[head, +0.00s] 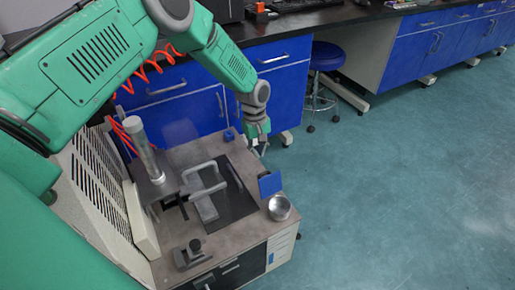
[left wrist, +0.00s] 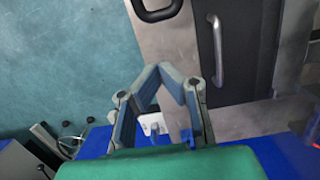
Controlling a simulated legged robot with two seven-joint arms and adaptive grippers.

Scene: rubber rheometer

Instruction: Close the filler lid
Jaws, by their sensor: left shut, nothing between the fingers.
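A small blue flap (head: 270,184) stands raised at the right edge of the rheometer's top, beside a round metal bowl (head: 279,207). It looks like the filler lid, but I cannot be sure. My left gripper (head: 262,152) is beyond the flap, near the far right corner of the machine top, apart from it. In the left wrist view my left gripper (left wrist: 160,70) has its fingertips together with nothing between them. The bowl shows at that view's top edge (left wrist: 155,8); I cannot make out the flap there. My right gripper is not in view.
A dark plate (head: 236,198) with grey handles (head: 208,180) lies on the machine top, left of the flap. A metal cylinder (head: 140,145) rises at the left. Blue cabinets (head: 175,105) stand behind, with a stool (head: 327,60). The floor (head: 410,180) at right is clear.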

